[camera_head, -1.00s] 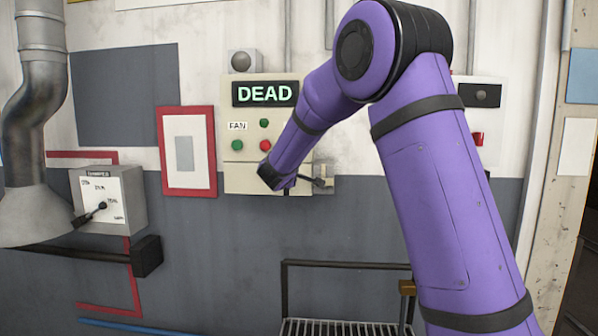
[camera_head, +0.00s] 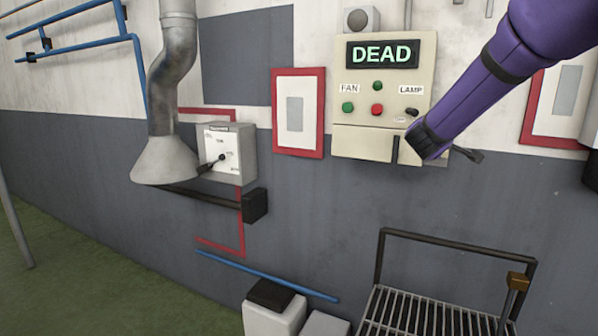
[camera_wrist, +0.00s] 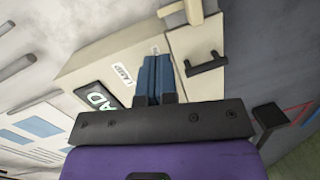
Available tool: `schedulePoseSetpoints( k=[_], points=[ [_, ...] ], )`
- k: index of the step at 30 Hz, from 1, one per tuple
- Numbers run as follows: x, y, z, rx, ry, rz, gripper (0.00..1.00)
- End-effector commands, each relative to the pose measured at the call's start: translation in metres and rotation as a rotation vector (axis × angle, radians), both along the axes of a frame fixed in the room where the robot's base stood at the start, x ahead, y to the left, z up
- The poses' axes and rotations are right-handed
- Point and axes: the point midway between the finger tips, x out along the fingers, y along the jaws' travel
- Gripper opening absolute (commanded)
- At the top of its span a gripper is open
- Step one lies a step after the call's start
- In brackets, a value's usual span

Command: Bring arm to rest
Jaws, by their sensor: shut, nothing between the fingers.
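My purple arm (camera_head: 490,75) reaches in from the upper right in the head view. Its dark wrist end is in front of the lower right of the beige control panel (camera_head: 345,122). In the wrist view my gripper (camera_wrist: 155,78) has its two blue fingers together, shut and empty. They appear in front of the panel face, near the LAMP label (camera_wrist: 122,73); whether they touch it I cannot tell. In the head view the fingertips are hidden behind the wrist. The panel's display (camera_head: 382,54) reads DEAD.
A grey damper box (camera_head: 240,142) with a black lever and a metal duct (camera_head: 165,160) are at left. A black handle (camera_wrist: 205,62) on the panel's lower cover is close to my fingers. A slatted rack (camera_head: 430,312) and white bins (camera_head: 272,318) stand below.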

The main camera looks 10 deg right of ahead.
Motion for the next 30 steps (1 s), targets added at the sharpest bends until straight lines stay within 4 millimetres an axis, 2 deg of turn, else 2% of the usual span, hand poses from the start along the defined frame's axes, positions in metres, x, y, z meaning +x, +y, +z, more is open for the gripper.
schedulePoseSetpoints(
  k=[4,6,14,18,23,30],
  points=[
    [-0.036,-0.007,0.012,0.08,-0.009,-0.087,0.0],
    [-0.062,-0.01,0.017,0.14,-0.007,-0.144,0.0],
    [-0.161,-0.005,0.014,0.406,0.04,-0.322,0.0],
    [-0.211,0.009,0.004,0.565,0.082,-0.383,0.0],
    [-0.264,0.034,-0.011,0.757,0.139,-0.416,0.0],
    [-0.333,0.087,-0.034,1.053,0.233,-0.39,0.0]
  ],
)
